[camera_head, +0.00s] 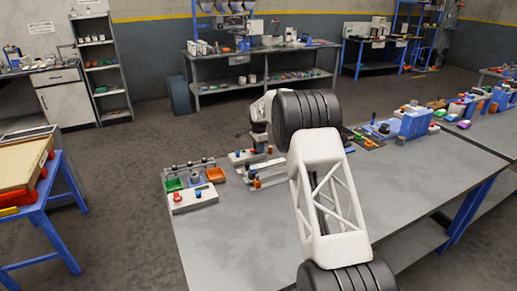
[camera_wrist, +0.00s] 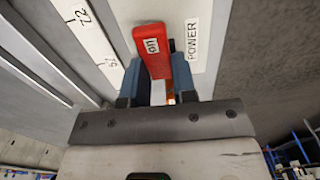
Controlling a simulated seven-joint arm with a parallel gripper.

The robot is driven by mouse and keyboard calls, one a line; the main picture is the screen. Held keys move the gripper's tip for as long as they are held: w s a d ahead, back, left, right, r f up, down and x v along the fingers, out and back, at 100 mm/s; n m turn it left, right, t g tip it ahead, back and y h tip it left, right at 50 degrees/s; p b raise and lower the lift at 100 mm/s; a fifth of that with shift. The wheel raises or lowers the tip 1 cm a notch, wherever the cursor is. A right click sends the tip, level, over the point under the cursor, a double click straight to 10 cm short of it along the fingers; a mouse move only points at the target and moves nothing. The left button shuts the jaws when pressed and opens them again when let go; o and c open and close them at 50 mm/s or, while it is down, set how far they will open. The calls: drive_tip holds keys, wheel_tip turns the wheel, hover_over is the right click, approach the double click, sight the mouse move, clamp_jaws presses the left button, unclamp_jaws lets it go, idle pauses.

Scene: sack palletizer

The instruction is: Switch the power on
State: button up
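A red lever (camera_wrist: 154,45) with a small white tag reading "ON" stands out from a pale panel (camera_wrist: 206,65) in the wrist view. A "POWER" label (camera_wrist: 192,40) sits on the panel just right of it. My gripper (camera_wrist: 160,85) has its blue fingers on either side of the lever's lower part, with a pale gap showing between them. The lever overlaps the fingers, so I cannot tell whether they touch it. An orange spot (camera_wrist: 170,98) shows below the lever. In the head view my arm hides the lever, and my gripper is small at the bench's far side.
A control box (camera_head: 192,199) with red knobs and coloured bins stands at the bench's left edge. Blue fixtures (camera_head: 415,122) stand further right. The grey benchtop (camera_head: 235,245) in front is clear. A scale with printed numbers (camera_wrist: 85,22) lies left of the lever.

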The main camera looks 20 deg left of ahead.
sight(251, 150)
drive_tip(key=shift+c, duration=1.1)
drive_tip(key=shift+s, duration=0.1)
drive_tip(key=shift+s+a+r+t+h, duration=0.1)
drive_tip(key=shift+a+r+t+h, duration=0.05)
drive_tip(key=shift+t+h, duration=0.65)
drive_tip(key=shift+s+a+r+t+h, duration=0.1)
drive_tip(key=shift+t+h, duration=0.7)
drive_tip(key=o, duration=0.9)
drive_tip(key=shift+r, duration=0.1)
drive_tip(key=shift+v, duration=3.8)
